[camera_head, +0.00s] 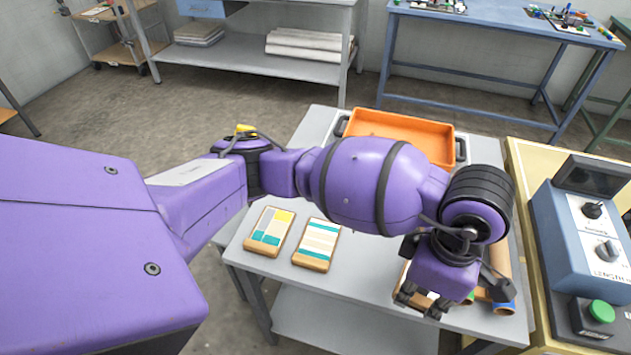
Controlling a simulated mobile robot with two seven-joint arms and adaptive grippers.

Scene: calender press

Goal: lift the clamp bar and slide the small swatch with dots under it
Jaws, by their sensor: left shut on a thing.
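My left gripper (421,303) points down over the right front part of a grey table. It is shut on the edge of a wooden-backed swatch (403,273), mostly hidden beneath the gripper. I cannot tell whether this swatch has dots. Two other swatches lie flat to the left: a color-block swatch (268,231) with grey, yellow and teal, and a striped swatch (317,243) in teal and cream. No clamp bar can be made out. My right gripper is not in view.
An orange tray (400,128) stands at the back of the grey table (318,125). Rolls (502,268) lie right of the gripper. A blue control box (590,235) with knobs and a green button (601,312) sits on the yellowish bench (527,190) at right.

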